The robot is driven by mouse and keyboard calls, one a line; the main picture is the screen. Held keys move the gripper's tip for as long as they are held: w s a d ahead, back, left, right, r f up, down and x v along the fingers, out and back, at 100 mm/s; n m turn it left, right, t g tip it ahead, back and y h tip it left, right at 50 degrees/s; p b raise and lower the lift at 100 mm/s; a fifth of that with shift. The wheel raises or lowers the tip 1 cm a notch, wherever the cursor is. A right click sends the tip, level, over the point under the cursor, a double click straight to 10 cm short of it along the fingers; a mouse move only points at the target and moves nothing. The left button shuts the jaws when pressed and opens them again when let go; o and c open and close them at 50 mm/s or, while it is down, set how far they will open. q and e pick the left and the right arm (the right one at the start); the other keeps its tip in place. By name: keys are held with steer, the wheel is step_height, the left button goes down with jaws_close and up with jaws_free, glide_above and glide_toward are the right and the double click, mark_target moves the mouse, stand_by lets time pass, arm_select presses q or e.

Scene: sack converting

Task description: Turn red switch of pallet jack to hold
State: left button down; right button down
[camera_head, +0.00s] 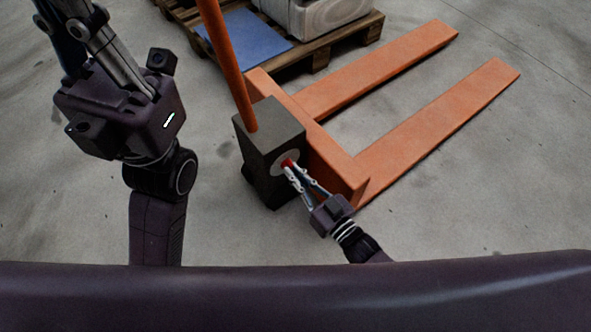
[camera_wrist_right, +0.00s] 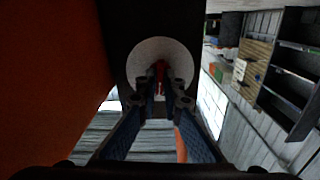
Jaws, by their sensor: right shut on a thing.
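The orange pallet jack (camera_head: 410,110) stands on the floor, its forks pointing to the upper right. Its dark box (camera_head: 268,132) carries a pale round dial (camera_head: 278,160) on the side facing my right arm. The small red switch (camera_head: 287,163) is at the dial's middle; it also shows in the right wrist view (camera_wrist_right: 160,68), between the fingertips. My right gripper (camera_head: 293,170) is shut on the red switch, its fingertips hiding part of it. My left gripper (camera_head: 72,12) is raised at the upper left, away from the jack; its fingertips are cut off by the frame.
The jack's orange handle (camera_head: 228,65) rises from the box. A wooden pallet (camera_head: 320,58) with a blue sheet (camera_head: 245,40) and pale sacks (camera_head: 320,15) lies behind the jack. Dark shelves (camera_wrist_right: 292,70) show in the right wrist view. Floor around the jack's near side is clear.

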steer(key=shift+n, duration=0.5)
steer(key=c, duration=2.1)
jaws_free()
steer(key=shift+r, duration=4.95)
